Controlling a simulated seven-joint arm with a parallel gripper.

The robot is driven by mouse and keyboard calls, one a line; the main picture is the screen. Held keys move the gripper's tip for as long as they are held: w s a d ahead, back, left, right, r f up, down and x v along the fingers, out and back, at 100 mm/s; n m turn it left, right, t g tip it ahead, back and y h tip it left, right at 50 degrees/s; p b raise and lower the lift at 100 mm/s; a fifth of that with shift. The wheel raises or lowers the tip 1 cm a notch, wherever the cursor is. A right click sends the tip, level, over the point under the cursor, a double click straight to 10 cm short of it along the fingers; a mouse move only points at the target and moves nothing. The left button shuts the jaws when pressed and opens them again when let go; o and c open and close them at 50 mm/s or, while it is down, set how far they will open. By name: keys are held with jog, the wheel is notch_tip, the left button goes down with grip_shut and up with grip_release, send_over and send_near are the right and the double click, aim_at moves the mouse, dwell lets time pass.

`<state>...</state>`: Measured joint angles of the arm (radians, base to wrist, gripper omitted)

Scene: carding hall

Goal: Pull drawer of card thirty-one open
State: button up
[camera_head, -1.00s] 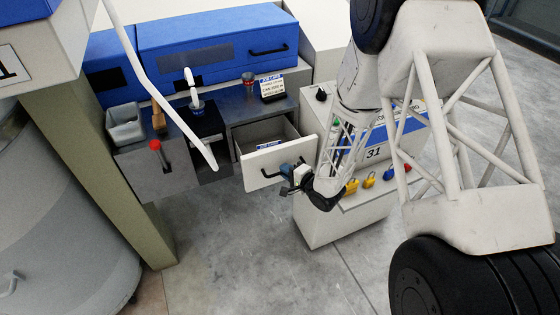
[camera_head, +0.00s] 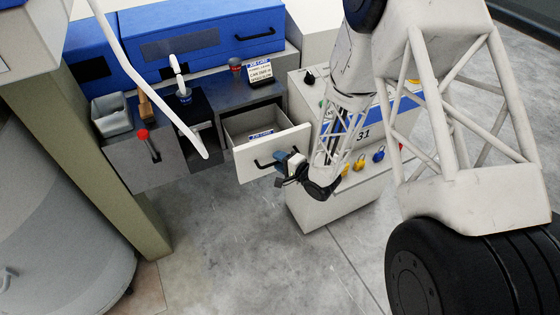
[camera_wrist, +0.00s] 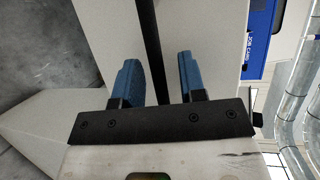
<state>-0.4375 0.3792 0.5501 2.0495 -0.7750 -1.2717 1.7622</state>
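The drawer (camera_head: 252,123) stands pulled out from the grey bench, with a white front (camera_head: 256,173) and a black bar handle (camera_head: 263,164). A blue-and-white card lies inside it. My gripper (camera_head: 287,163) is at the right part of the handle, in front of the drawer face. In the wrist view, the two blue fingers (camera_wrist: 161,80) stand apart with the black handle bar (camera_wrist: 149,35) between them. The bar is close to the left finger, and a gap shows at the right one. The number 31 (camera_head: 363,135) shows on the cabinet to the right.
A red-knobbed lever (camera_head: 143,134) and a grey bin (camera_head: 111,115) are on the left of the bench. A white curved tube (camera_head: 136,68) crosses in front. The white cabinet (camera_head: 318,204) with several padlocks stands close right of the drawer. Floor in front is clear.

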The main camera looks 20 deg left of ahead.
jog(key=shift+d, duration=0.1)
jog(key=v, duration=0.7)
jog(key=shift+s+d, duration=0.15)
jog(key=shift+d, duration=0.15)
jog(key=shift+r, duration=0.1)
dwell(0.5)
jog(key=w+d+r+n+t+h, duration=0.1)
jog(key=w+d+r+t+h, duration=0.1)
jog(key=w+d+r+h, duration=0.3)
jog(key=w+d+r+n+t+h, duration=0.1)
jog(key=d+r+h, duration=0.1)
jog(key=d+r, duration=0.55)
jog(key=s+d+r+h, duration=0.4)
jog(key=d+r+h, duration=0.2)
jog(key=d+r, duration=0.45)
jog(key=s+d+r+n+g, duration=0.1)
jog(key=s+d+r+g, duration=0.1)
jog(key=s, duration=0.7)
jog(key=s+d+r+n+g+h, duration=0.1)
jog(key=s+d+r+g, duration=0.1)
jog(key=s+d+r, duration=0.3)
jog(key=s+d+r+n+g, duration=0.1)
jog(key=s+r, duration=0.5)
jog(key=s, duration=0.8)
jog(key=d+g, duration=0.1)
jog(key=d, duration=0.1)
jog(key=shift+d+r+h, duration=0.2)
jog(key=shift+d+h, duration=0.15)
jog(key=shift+h, duration=0.05)
